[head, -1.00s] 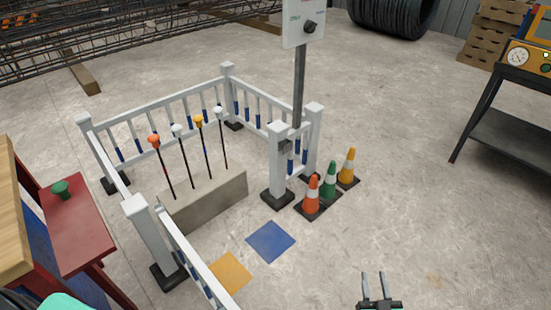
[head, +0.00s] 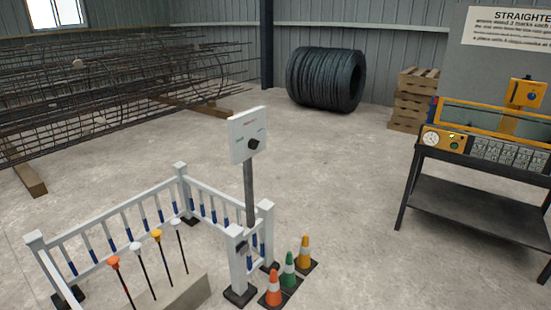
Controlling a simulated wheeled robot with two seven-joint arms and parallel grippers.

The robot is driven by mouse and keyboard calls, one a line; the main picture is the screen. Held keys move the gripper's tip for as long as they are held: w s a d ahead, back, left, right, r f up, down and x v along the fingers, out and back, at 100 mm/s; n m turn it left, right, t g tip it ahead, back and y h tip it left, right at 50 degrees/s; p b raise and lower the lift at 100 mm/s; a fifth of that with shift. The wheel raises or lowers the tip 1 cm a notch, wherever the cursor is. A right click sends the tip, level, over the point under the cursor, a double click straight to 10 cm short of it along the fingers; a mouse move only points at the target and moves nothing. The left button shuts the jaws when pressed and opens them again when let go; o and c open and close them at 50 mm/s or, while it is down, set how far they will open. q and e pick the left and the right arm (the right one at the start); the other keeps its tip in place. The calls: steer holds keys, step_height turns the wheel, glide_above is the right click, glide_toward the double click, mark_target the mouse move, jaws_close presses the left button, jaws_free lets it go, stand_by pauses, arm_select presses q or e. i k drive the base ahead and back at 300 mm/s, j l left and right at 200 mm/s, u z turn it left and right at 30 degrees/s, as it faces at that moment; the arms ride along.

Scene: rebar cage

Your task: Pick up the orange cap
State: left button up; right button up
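Several thin dark rods stand in a row in a grey concrete block (head: 188,296) inside a white railing, each with a cap on top. The nearest rod at the left carries an orange-red cap (head: 113,262). Beside it are a white cap (head: 137,247), a yellow-orange cap (head: 156,234) and another white cap (head: 176,222). All these caps sit on their rod tops. Neither of my grippers shows in the head view now.
White railing (head: 118,229) surrounds the block. A sign post (head: 249,190) and orange (head: 273,288), green (head: 289,270) and yellow (head: 304,250) cones stand beside it. A machine table (head: 470,200) is at right. Open floor (head: 350,180) lies between.

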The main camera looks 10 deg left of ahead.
mark_target(112, 261)
steer(key=k+j+u, duration=0.1)
steer(key=u, duration=0.25)
steer(key=k+j+u, duration=0.1)
steer(key=u, duration=0.25)
steer(key=k+j+u, duration=0.1)
steer(key=j+u, duration=0.25)
steer(key=l, duration=0.15)
